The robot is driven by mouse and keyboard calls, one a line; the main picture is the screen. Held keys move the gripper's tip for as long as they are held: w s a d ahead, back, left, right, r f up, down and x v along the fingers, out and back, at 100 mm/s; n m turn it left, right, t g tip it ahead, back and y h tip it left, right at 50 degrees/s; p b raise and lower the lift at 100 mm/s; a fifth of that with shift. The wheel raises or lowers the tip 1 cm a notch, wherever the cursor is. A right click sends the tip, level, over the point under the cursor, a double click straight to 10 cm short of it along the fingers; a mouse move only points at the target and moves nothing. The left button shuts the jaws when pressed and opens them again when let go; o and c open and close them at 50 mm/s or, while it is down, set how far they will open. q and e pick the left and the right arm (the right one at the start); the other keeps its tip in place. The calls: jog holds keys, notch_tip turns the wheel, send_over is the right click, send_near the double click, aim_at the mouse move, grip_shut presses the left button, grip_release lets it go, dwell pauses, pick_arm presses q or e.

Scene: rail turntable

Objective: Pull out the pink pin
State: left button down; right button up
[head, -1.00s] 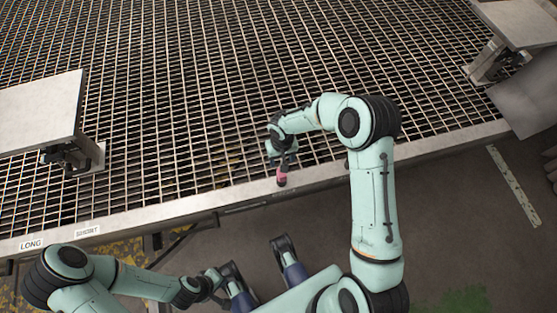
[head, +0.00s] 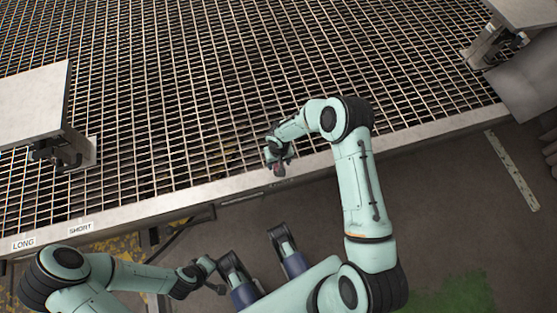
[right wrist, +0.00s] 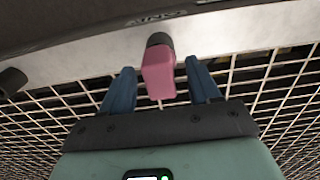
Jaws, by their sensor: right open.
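The pink pin (right wrist: 158,78) has a blocky pink handle with a dark round end against the pale metal edge bar of the grating. It also shows, small and partly covered, in the head view (head: 279,170). My right gripper (right wrist: 160,68) is open, with one blue finger on each side of the pink handle and a visible gap on both sides. In the head view my right gripper (head: 278,160) is at the edge bar, over the pin. My left gripper (head: 214,274) is low at the front, away from the grating; its jaws are too small to read.
The metal grating (head: 190,90) fills the back, bordered by the edge bar (head: 170,207). A "LONG" label (head: 23,243) and a "SHORT" label (head: 80,228) sit on the bar at left. A pale plate (head: 30,105) stands at left, another (head: 530,12) at right.

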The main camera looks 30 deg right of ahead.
grip_shut()
jog(key=shift+r+p, duration=0.35)
jog(key=shift+r, duration=0.4)
dwell(0.5)
jog(key=shift+r+p, duration=1.6)
jog(key=shift+r, duration=1.35)
jog(key=shift+r, duration=0.15)
jog(key=shift+r+p, duration=1.45)
jog(key=shift+r, duration=0.9)
